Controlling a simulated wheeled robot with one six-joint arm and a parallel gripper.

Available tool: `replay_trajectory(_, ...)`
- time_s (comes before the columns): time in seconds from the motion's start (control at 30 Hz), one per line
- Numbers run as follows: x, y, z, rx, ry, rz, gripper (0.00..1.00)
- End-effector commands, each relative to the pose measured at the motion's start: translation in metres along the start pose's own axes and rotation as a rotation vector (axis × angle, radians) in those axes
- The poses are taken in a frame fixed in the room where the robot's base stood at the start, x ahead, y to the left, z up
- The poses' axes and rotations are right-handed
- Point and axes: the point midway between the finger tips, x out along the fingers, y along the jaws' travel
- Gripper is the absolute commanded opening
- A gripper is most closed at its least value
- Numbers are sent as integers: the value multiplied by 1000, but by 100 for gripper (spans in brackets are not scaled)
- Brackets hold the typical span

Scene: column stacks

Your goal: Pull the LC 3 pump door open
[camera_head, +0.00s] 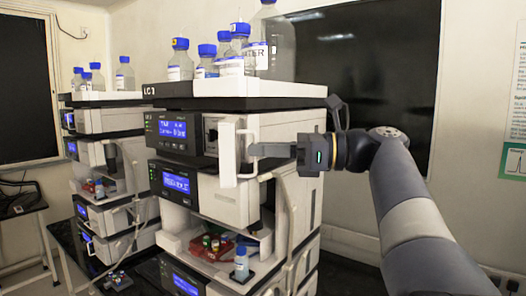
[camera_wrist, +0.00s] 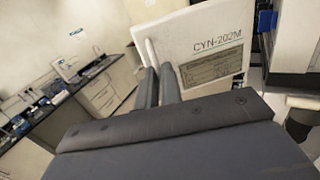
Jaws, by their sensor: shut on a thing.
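The LC 3 stack stands in the middle of the head view, with its label on the dark top tray's front. Its pump module (camera_head: 172,130) is the upper unit with a blue display. The white pump door (camera_head: 228,155) stands out from the module's front, and a dark recess with fittings shows beside it, so it looks partly open. In the wrist view the door panel (camera_wrist: 205,50) bears the print CYN-202M and a grey plate. My gripper (camera_head: 253,151) reaches in from the right, its fingers (camera_wrist: 158,75) shut on the door's white upright handle (camera_wrist: 151,52). The exact contact is partly hidden.
Several blue-capped bottles (camera_head: 238,40) stand on the top tray (camera_head: 245,103). Lower down, an open tray holds vials and a small bottle (camera_head: 241,262). Tubing (camera_head: 292,225) hangs at the right of the stack. Another stack (camera_head: 105,120) stands at left.

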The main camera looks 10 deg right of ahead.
Motion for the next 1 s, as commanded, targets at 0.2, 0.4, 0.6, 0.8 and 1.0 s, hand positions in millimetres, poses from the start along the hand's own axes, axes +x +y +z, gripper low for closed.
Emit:
replay_trajectory(0.2, -1, -11, 5, -2, -13, -25, 0)
replay_trajectory(0.4, -1, -11, 5, -2, -13, -25, 0)
replay_trajectory(0.6, -1, -11, 5, -2, -13, -24, 7)
replay_trajectory(0.8, -1, -11, 3, 0, -10, -25, 23)
replay_trajectory(1.0, -1, -11, 2, 1, -8, -24, 28)
